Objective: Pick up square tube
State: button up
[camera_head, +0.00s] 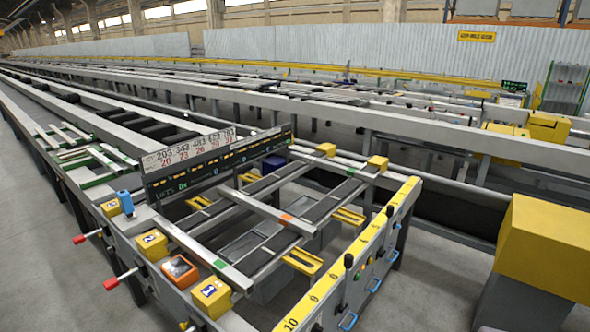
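Several light grey metal bars lie across the near end of the runout table. One long bar (190,243) with a green mark lies along its front left side. Another bar (262,207) with an orange mark crosses the dark belts in the middle. A further pale bar (338,168) lies toward the back right, between yellow blocks. They look square-sided, but I cannot tell which is the square tube or whether any is hollow. My gripper is not in view.
A display board (215,155) with numbers stands upright across the table. Yellow boxes (150,244), an orange-framed device (180,270) and red-ended levers line the left edge. A yellow numbered rail (355,250) borders the right. A large yellow box (545,248) stands at right. Grey floor is open at lower left.

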aim_at(242, 284)
jog(key=i+j+z, duration=0.1)
jog(key=j, duration=0.5)
jog(key=i+j+z, duration=0.1)
jog(key=i+j, duration=0.2)
jog(key=j, duration=0.3)
jog(key=i+j+z, duration=0.15)
jog(key=j, duration=0.45)
jog(key=i+j+z, duration=0.1)
jog(key=j, duration=0.55)
jog(key=i+j+z, duration=0.1)
jog(key=j, duration=0.55)
jog(key=i+j+z, duration=0.1)
jog(key=j, duration=0.55)
